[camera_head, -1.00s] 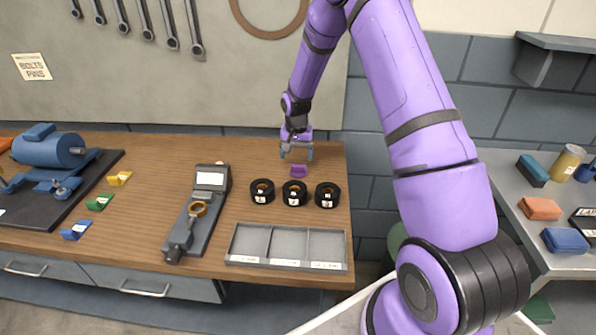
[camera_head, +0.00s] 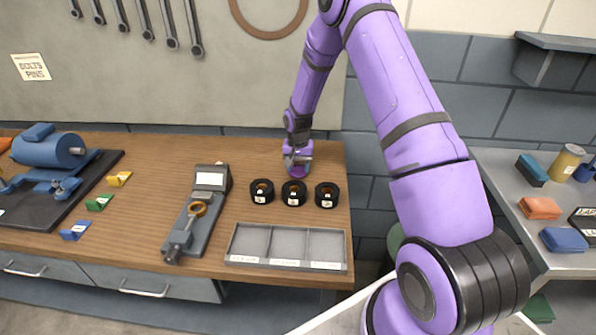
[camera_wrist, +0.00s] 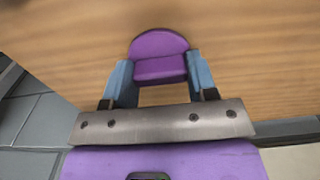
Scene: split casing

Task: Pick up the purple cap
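The purple cap (camera_wrist: 160,56) lies on the wooden table (camera_head: 250,160) near its back right corner. In the wrist view it sits between the tips of my gripper's two blue fingers (camera_wrist: 160,80). The fingers are spread apart, one on each side of the cap, with the left one very close to its edge. I cannot tell whether either finger touches it. In the head view my gripper (camera_head: 298,170) is low over the table behind the black rings and mostly hides the cap.
Three black rings (camera_head: 294,192) with orange-brown centres stand just in front of my gripper. A grey three-section tray (camera_head: 287,264) lies at the table's front. A grey gauge-like device (camera_head: 200,215) lies to the left. The wall is close behind.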

